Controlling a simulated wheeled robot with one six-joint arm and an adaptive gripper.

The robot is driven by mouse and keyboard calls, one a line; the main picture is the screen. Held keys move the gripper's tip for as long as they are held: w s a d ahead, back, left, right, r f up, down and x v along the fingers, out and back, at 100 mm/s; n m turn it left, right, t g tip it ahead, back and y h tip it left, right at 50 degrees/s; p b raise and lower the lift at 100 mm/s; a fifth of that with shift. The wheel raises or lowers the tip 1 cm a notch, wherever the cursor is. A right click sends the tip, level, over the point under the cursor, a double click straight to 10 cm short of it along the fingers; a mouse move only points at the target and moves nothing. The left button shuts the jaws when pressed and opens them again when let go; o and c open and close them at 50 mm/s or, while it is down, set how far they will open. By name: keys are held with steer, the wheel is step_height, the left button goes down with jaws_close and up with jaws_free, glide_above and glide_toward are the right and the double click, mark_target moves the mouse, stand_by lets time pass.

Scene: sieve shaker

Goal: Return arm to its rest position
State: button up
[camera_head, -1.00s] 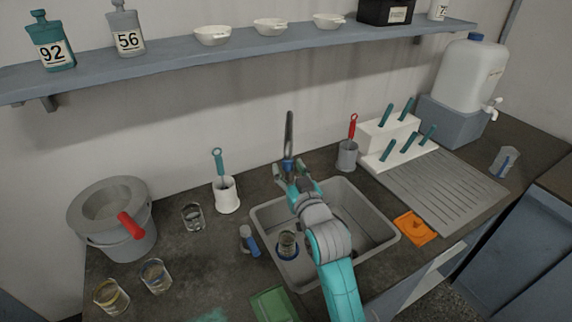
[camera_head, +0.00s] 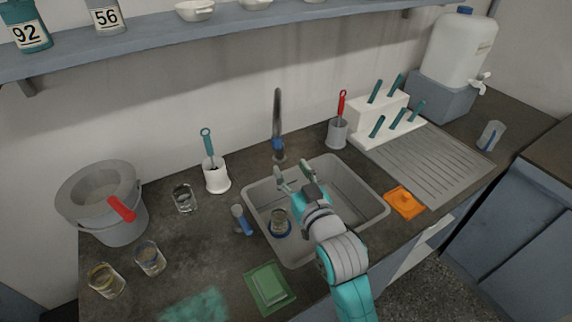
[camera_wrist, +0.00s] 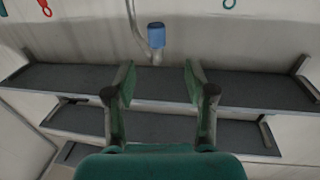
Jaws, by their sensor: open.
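My gripper (camera_head: 292,181) is over the sink (camera_head: 376,207) in the head view, its two fingers spread apart with nothing between them. In the wrist view my gripper (camera_wrist: 158,82) is also open and empty, with the blue-ended faucet (camera_wrist: 156,36) beyond the fingers. My teal and grey arm reaches in from the front edge of the counter. The faucet (camera_head: 278,115) stands behind the sink, apart from the fingers. A glass beaker (camera_head: 280,220) with a blue base sits inside the sink at its left.
An orange item (camera_head: 405,202) lies right of the sink, by the ribbed drainboard (camera_head: 440,165). A green pad (camera_head: 269,287) and a blue-handled item (camera_head: 242,220) lie left of it. A grey bucket (camera_head: 120,226) and several beakers stand farther left. A shelf (camera_head: 150,48) runs above.

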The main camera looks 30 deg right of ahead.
steer(key=s+a+f+g+y, duration=0.1)
steer(key=s+a+f, duration=0.2)
steer(key=s+f, duration=0.5)
steer(key=s+a+f+y, duration=0.1)
steer(key=s+a+f, duration=0.1)
steer(key=s+f, duration=0.55)
steer(key=s+a+n+g, duration=0.1)
steer(key=s+a+g, duration=0.1)
steer(key=s, duration=2.1)
steer(key=shift+s+a+n+y, duration=0.35)
steer(key=shift+a+n+y, duration=0.05)
steer(key=shift+a, duration=0.05)
